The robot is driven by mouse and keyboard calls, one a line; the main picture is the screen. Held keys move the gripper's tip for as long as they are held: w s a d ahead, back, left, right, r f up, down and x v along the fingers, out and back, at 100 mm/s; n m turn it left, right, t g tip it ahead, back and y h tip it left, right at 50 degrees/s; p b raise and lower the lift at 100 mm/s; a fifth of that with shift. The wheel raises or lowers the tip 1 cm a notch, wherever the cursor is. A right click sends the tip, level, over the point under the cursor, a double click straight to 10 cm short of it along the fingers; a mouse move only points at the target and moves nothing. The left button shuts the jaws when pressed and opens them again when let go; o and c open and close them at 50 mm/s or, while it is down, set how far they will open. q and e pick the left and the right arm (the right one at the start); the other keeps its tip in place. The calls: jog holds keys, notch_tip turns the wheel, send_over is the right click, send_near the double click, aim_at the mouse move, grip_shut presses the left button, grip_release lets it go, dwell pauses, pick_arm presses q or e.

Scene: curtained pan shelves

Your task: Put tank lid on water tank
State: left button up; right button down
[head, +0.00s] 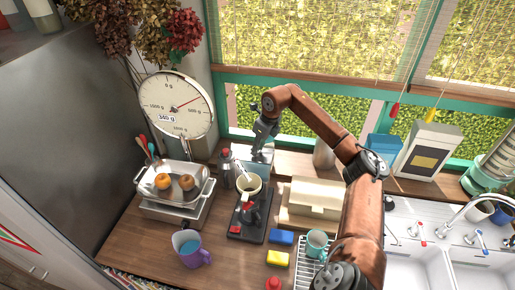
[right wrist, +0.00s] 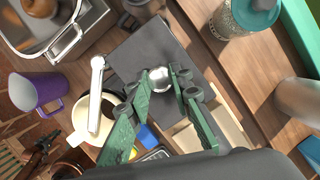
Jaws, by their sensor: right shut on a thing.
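My right gripper (head: 261,147) points down at the back of the counter, behind the coffee machine (head: 240,229). In the right wrist view its green fingers (right wrist: 163,78) are shut on the silver round knob of a dark grey square plate, the tank lid (right wrist: 137,52). Below the gripper in the head view is a pale, bluish clear box that looks like the water tank (head: 257,170). The lid hides most of the tank in the wrist view. I cannot tell whether the lid touches the tank. My left gripper is not in view.
A cream pot (head: 249,186) stands on the machine just in front. A red-topped grey bottle (head: 226,166) is close on the left. A beige box (head: 313,197) and a metal canister (head: 324,153) are on the right. The kitchen scale (head: 177,192) is further left.

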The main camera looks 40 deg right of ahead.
jog(key=shift+f, duration=0.2)
jog(key=c, duration=2.1)
grip_release()
jog(key=shift+w, duration=0.1)
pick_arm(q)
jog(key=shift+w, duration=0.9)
pick_arm(e)
jog(key=o, duration=0.4)
jog(key=shift+o, duration=0.2)
jog(key=shift+r, duration=0.15)
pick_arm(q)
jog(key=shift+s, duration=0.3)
pick_arm(e)
jog(key=v, duration=1.1)
jog(key=shift+r, duration=0.35)
